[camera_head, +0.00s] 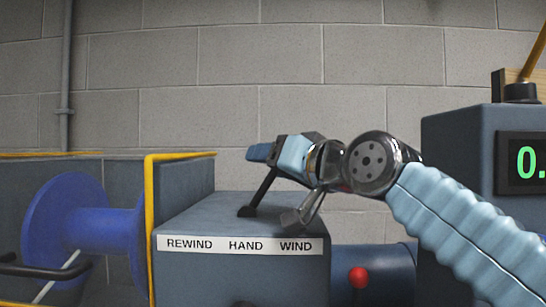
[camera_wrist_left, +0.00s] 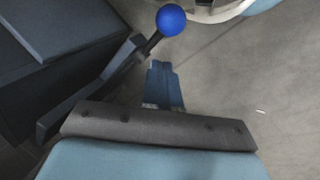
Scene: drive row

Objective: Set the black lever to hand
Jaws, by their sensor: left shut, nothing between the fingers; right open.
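The black lever (camera_head: 261,191) rises from the top of a blue-grey box (camera_head: 205,215). Its foot is roughly above the word HAND on the white label (camera_head: 240,245), which reads REWIND, HAND, WIND. The lever leans up to the right, and its upper end is hidden at my right gripper (camera_head: 259,152). That gripper is open, its fingers pointing left at the lever's top; I cannot tell whether they touch it. My left gripper (camera_wrist_left: 161,70) is shut and empty in the left wrist view, near a blue ball knob (camera_wrist_left: 171,20) on a black arm.
A blue spool (camera_head: 68,225) stands left behind a yellow-edged frame (camera_head: 150,225). A red knob (camera_head: 358,278) is right of the box. A blue cabinet with a green display (camera_head: 530,163) stands at the right. A block wall is behind.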

